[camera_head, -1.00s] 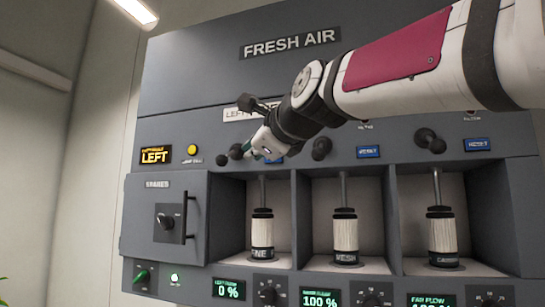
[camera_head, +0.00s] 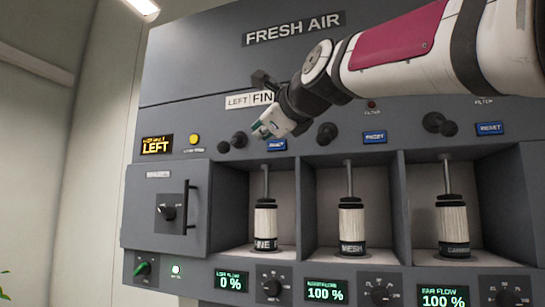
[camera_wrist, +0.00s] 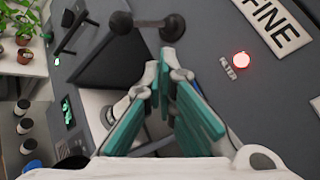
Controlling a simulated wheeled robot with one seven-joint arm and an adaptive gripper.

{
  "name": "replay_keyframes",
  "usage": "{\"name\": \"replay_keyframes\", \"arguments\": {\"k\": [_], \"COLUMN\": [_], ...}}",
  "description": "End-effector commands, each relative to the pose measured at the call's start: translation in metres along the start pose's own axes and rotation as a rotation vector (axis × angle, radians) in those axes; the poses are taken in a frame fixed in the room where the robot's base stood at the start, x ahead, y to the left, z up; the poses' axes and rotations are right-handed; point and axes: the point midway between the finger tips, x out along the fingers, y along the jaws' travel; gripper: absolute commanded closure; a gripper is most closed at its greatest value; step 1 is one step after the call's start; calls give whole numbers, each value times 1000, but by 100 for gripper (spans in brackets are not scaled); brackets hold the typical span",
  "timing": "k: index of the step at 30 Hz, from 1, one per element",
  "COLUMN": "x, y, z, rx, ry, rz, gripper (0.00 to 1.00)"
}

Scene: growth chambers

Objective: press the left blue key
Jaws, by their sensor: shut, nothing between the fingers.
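The left blue key (camera_head: 277,144) is a small blue labelled rectangle on the grey panel, above the left filter bay. In the head view my gripper (camera_head: 260,131) is just above and left of this key, in front of the panel, and leaves the key visible. Whether it touches the panel cannot be told. In the wrist view the teal-padded fingers (camera_wrist: 160,75) are together with nothing between them. I cannot make out the blue key in that view; the fingers may hide it.
Two more blue keys, the middle one (camera_head: 375,137) and the right one (camera_head: 489,128), sit along the panel. Dark knobs (camera_head: 239,140) protrude close to my gripper. A lit red filter lamp (camera_wrist: 241,60) shows in the wrist view. A yellow button (camera_head: 194,139) is further left.

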Motion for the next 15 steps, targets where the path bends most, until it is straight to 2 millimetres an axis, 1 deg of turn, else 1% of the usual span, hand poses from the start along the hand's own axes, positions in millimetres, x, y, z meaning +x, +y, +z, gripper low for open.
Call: {"name": "replay_keyframes", "arguments": {"k": [1,6,15], "x": [10,23,34], "y": [-3,-14,-25], "z": [-7,-17,-25], "rx": [0,2,0], "ry": [0,2,-1], "rz": [-1,0,0], "gripper": [100,100,100]}}
